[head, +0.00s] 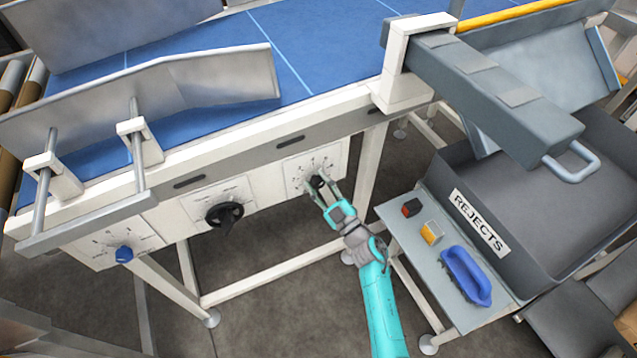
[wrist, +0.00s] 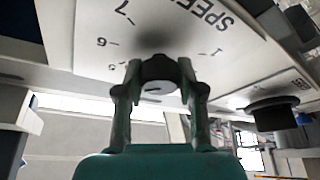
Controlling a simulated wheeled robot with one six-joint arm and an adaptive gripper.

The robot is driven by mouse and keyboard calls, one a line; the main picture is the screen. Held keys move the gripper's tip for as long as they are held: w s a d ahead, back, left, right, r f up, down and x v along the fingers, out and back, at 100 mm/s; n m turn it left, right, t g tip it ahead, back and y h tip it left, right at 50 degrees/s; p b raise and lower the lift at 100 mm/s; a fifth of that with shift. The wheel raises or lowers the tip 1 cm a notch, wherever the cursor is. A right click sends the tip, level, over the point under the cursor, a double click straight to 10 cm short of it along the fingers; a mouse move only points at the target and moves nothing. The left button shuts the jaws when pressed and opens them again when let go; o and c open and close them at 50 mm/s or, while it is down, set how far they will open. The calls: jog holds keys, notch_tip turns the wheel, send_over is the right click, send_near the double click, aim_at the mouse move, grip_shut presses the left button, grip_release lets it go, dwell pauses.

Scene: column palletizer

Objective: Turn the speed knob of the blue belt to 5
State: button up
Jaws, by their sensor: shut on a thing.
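The speed knob (head: 319,183) is a small dark knob on a white dial plate (head: 333,158) on the front frame under the blue belt (head: 190,68). In the wrist view the knob (wrist: 158,72) sits between my two fingers, in front of the plate lettered SPEED (wrist: 208,12). The numerals 7, 6 and 1 are readable there, upside down. My gripper (head: 318,190) is shut on the knob, and its fingers (wrist: 160,85) touch it from both sides. I cannot tell which number the knob points to.
A larger black rotary knob (head: 224,215) and a blue knob (head: 124,254) sit on plates to the left. A grey REJECTS bin (head: 462,190) stands at right. A side shelf (head: 405,221) holds a red-black block (head: 411,207), a yellow block (head: 432,233) and a blue tray-like item (head: 466,276).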

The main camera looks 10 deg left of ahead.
jog(key=o, duration=1.2)
jog(key=shift+c, duration=0.2)
jog(key=shift+s+d, duration=0.1)
jog(key=v, duration=1.1)
jog(key=shift+s+d+f, duration=0.15)
jog(key=shift+s+d, duration=0.05)
jog(key=shift+s, duration=0.1)
